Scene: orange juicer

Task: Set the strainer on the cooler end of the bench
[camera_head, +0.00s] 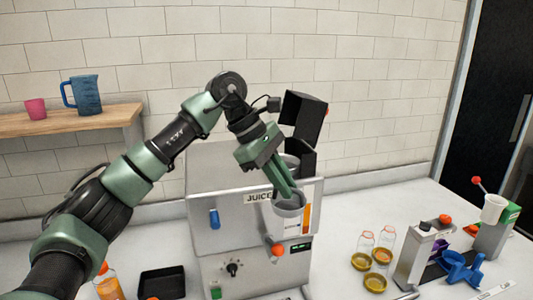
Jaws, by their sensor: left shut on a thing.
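My left arm reaches in from the left, and its gripper (284,188) is in front of the upper part of the juicer (215,245). The gripper is shut on a small grey cup-shaped piece, which looks like the strainer (289,208). The strainer hangs just below the fingers, in front of the juicer's face; I cannot tell whether it touches the juicer. The bench (345,190) runs on to the right, toward a tall dark unit (500,100) that may be the cooler. My right gripper is out of view.
A black tray (162,283) and orange bottle (108,283) are at lower left. The back right of the bench looks clear.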

